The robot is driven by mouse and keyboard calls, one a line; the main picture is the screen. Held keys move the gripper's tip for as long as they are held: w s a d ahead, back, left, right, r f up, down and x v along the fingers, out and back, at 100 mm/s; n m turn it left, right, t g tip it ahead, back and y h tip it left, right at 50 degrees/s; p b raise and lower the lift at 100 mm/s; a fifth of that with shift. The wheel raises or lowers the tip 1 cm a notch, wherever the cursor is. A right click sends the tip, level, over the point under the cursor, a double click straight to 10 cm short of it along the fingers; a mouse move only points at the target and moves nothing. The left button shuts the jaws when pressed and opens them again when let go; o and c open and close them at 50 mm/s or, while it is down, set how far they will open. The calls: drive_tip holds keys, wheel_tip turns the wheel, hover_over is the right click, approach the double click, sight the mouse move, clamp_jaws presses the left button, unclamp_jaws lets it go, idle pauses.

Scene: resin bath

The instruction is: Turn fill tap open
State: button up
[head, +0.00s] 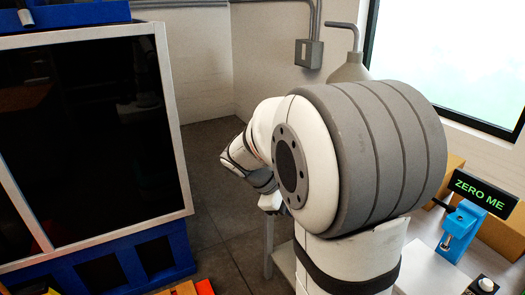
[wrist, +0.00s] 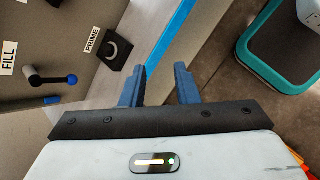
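The fill tap (wrist: 50,78) shows at the left of the wrist view. It is a black lever with a blue ball end, on a grey-brown panel beside a white FILL label (wrist: 8,58). The lever lies roughly sideways in the picture, with its ball to the right. My gripper (wrist: 160,80) has two blue fingers, apart with nothing between them. It is to the right of the tap and does not touch it. In the head view my own arm covers much of the middle, and I cannot make out the tap there.
A grey and teal container (wrist: 280,50) is at the upper right. In the head view, a dark-windowed blue cabinet (head: 95,130) stands left and a ZERO ME display (head: 480,191) right.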

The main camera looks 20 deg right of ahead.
drive_tip(key=w+d+f+n+h+b, duration=0.1)
drive_tip(key=w+d+n+h, duration=0.4)
drive_tip(key=w+d, duration=0.3)
drive_tip(key=w+d+f+n+h, duration=0.2)
drive_tip(key=w+d+n+h, duration=0.25)
drive_tip(key=w, duration=0.55)
drive_tip(key=shift+m+h, duration=0.25)
drive_tip(key=d, duration=0.5)
drive_tip(key=s+d, duration=0.1)
drive_tip(key=d, duration=0.2)
drive_tip(key=shift+r, duration=0.2)
clamp_jaws()
